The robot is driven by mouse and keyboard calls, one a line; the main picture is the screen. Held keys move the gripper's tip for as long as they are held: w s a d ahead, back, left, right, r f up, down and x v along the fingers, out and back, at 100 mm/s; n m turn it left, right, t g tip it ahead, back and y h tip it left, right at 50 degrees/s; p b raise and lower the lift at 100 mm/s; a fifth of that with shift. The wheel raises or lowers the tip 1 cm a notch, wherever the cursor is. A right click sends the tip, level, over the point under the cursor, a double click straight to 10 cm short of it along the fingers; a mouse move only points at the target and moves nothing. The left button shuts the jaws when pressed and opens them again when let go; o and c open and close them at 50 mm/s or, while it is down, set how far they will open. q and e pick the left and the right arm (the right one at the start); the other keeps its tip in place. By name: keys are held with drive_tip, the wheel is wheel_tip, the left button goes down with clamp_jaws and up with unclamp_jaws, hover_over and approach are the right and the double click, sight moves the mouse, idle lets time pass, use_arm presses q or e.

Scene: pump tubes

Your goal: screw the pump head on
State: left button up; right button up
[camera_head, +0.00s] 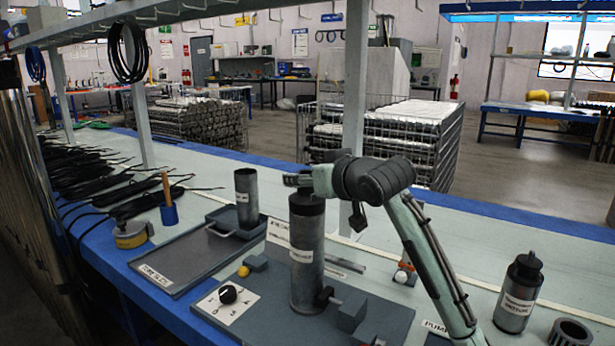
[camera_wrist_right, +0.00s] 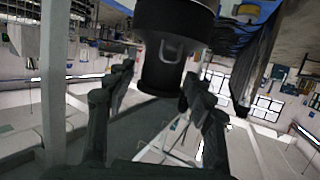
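The grey pump tube (camera_head: 307,265) stands upright on a dark fixture plate (camera_head: 262,322) and carries a white label. The black pump head (camera_head: 307,206) sits on top of the tube with no visible gap; whether its thread is engaged cannot be seen. My right gripper (camera_head: 297,181) reaches across the top of the pump head. In the right wrist view, the pump head (camera_wrist_right: 163,65) has a wide part and a narrower end. The fingers of my right gripper (camera_wrist_right: 158,80) lie on both sides of the narrower end; firm contact cannot be told. My left gripper is not in view.
A dark tray (camera_head: 205,252) holds an open grey cylinder (camera_head: 246,196). A black-topped canister (camera_head: 518,293) and a short ring (camera_head: 570,332) stand at the right. A black knob (camera_head: 228,294) sits on the plate. A shelf post (camera_head: 355,120) rises behind my right arm.

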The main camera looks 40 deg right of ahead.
drive_tip(key=shift+f, duration=0.15)
drive_tip(key=d+v, duration=0.1)
drive_tip(key=v, duration=0.6)
drive_tip(key=shift+s+a, duration=0.3)
drive_tip(key=shift+a, duration=0.25)
idle(0.5)
